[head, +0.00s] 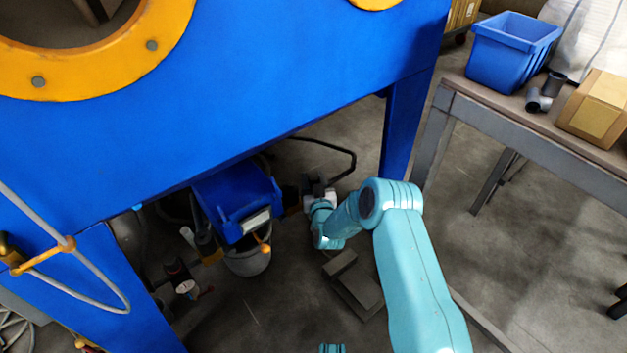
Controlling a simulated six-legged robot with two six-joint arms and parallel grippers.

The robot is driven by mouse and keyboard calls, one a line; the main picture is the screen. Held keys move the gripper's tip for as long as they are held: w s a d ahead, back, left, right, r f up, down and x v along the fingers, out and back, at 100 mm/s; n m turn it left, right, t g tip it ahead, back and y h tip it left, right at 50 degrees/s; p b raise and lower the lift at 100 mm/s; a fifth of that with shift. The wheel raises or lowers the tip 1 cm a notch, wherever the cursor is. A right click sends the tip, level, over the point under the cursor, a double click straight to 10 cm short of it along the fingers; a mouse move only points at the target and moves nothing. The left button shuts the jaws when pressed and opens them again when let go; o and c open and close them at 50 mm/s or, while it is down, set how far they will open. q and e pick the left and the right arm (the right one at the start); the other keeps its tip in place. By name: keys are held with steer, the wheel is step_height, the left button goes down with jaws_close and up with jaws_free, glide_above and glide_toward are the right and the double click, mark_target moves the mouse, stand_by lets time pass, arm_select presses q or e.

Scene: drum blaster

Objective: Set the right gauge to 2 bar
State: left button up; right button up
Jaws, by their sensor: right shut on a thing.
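My right gripper (306,192) reaches in under the blue cabinet (270,80). It is shut on a small dark part just right of the blue box-shaped unit (238,200); its own fingers and the shade hide most of that part. No gauge face can be read near this gripper. A small pale round face, perhaps a gauge (187,287), shows low on the left among dark fittings, too small to read. I cannot tell which thing is the right gauge.
A cabinet leg (397,125) stands right of my right gripper, and a black hose (335,147) loops behind it. A grey bucket (248,262) hangs or stands below the blue unit. A workbench (530,128) with a blue bin (510,50) is at right.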

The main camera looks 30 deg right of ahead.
steer(key=shift+n+y, duration=0.3)
steer(key=shift+y, duration=0.1)
steer(key=n+y, duration=0.2)
steer(key=y, duration=0.1)
steer(key=n+t+y, duration=0.1)
steer(key=n+y, duration=0.1)
steer(key=y, duration=0.1)
steer(key=shift+d+y, duration=0.15)
steer(key=shift+y, duration=0.15)
steer(key=shift+n+g+y, duration=0.5)
steer(key=shift+n+y, duration=1.8)
steer(key=shift+y, duration=1)
steer(key=o, duration=0.9)
steer(key=shift+o, duration=0.2)
steer(key=shift+s, duration=0.15)
